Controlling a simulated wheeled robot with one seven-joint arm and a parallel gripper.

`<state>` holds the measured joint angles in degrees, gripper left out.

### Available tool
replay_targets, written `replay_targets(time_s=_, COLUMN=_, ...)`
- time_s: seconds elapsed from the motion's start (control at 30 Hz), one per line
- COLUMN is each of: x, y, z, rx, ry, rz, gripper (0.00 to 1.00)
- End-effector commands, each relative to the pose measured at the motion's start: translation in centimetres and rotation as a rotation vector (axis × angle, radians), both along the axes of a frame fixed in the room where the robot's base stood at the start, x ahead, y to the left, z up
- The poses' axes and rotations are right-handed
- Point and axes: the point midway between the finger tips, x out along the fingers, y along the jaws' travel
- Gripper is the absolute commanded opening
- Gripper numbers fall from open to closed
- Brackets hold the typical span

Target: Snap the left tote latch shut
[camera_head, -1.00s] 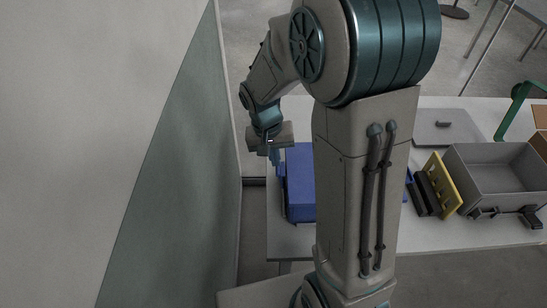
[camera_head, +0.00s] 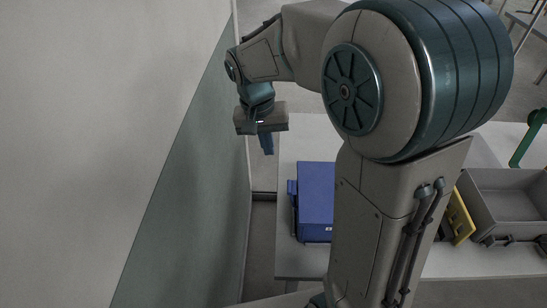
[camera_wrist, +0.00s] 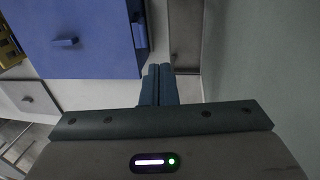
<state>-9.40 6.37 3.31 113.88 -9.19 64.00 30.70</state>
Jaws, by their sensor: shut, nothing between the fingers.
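A closed blue tote (camera_head: 317,205) stands at the left end of the table. A small blue latch-like piece (camera_head: 291,187) sticks out on its left side; in the wrist view this side piece (camera_wrist: 139,36) shows at the tote's edge, but I cannot tell whether it is fully closed. My gripper (camera_head: 266,143) is beyond and left of the tote, pointing down, with its fingers together and empty. In the wrist view the gripper's fingertips (camera_wrist: 159,71) are near the tote's corner with no visible contact.
A wall panel (camera_head: 215,150) runs close along the left. An open grey bin (camera_head: 510,205) with dark front clips stands at right, next to a yellow slotted part (camera_head: 460,217). The white table (camera_head: 305,263) is bare in front of the blue tote. My arm hides the middle.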

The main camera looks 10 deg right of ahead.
Motion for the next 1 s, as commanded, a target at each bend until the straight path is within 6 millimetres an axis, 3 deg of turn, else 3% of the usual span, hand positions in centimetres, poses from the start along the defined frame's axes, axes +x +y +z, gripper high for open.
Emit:
replay_targets(time_s=0.03, x=0.1, y=0.1, z=0.5, rx=0.0, ry=-0.003, rz=0.0, gripper=0.06)
replay_targets(time_s=0.2, x=-0.2, y=-0.6, z=0.5, rx=0.027, ry=0.004, rz=-0.078, gripper=0.53)
replay_targets(time_s=0.27, x=-0.4, y=-1.3, z=0.1, rx=0.053, ry=0.006, rz=-0.161, gripper=0.7)
replay_targets(time_s=0.3, x=-0.6, y=-1.9, z=-0.3, rx=0.076, ry=0.009, rz=-0.233, gripper=0.73)
replay_targets(time_s=0.8, x=-2.6, y=-8.5, z=-4.1, rx=0.396, ry=0.061, rz=-1.339, gripper=0.73)
replay_targets(time_s=1.0, x=-2.8, y=-9.8, z=-4.5, rx=0.453, ry=0.079, rz=-1.554, gripper=0.73)
